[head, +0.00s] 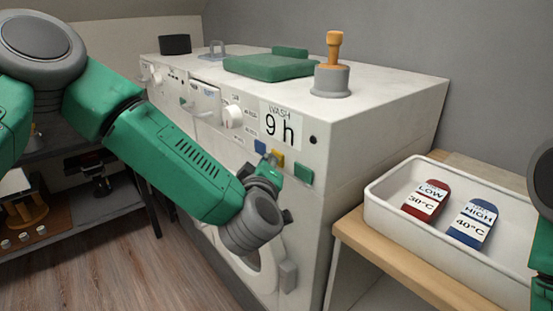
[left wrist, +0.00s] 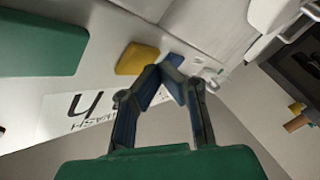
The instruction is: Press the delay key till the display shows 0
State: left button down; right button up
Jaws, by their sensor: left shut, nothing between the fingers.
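The white washing machine (head: 330,150) has a display (head: 281,127) reading "WASH 9 h". Below the display are a blue key (head: 260,146), a yellow key (head: 277,158) and a green key (head: 304,174); I cannot read which is the delay key. My left gripper (head: 271,162) is shut and empty, close in front of the keys. In the left wrist view its fingertips (left wrist: 166,69) overlap the blue key (left wrist: 173,59), beside the yellow key (left wrist: 137,58). The green key (left wrist: 40,44) is farther left. I cannot tell whether the fingertips touch a key. My right gripper is out of view.
A white tray (head: 386,213) with a red "LOW 30°C" tag (head: 426,198) and a blue "HIGH 40°C" tag (head: 473,222) stands on a wooden-topped unit at right.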

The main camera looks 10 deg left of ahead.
pick_arm(q)
jog(key=shift+s+r, duration=0.1)
jog(key=shift+s, duration=0.45)
jog(key=shift+a, duration=0.1)
jog(key=shift+s+a+p, duration=0.25)
jog(key=shift+s+a, duration=0.55)
jog(key=shift+s, duration=0.2)
jog(key=shift+s+a+p, duration=0.25)
jog(key=shift+s+a, duration=0.5)
jog(key=shift+s, duration=0.2)
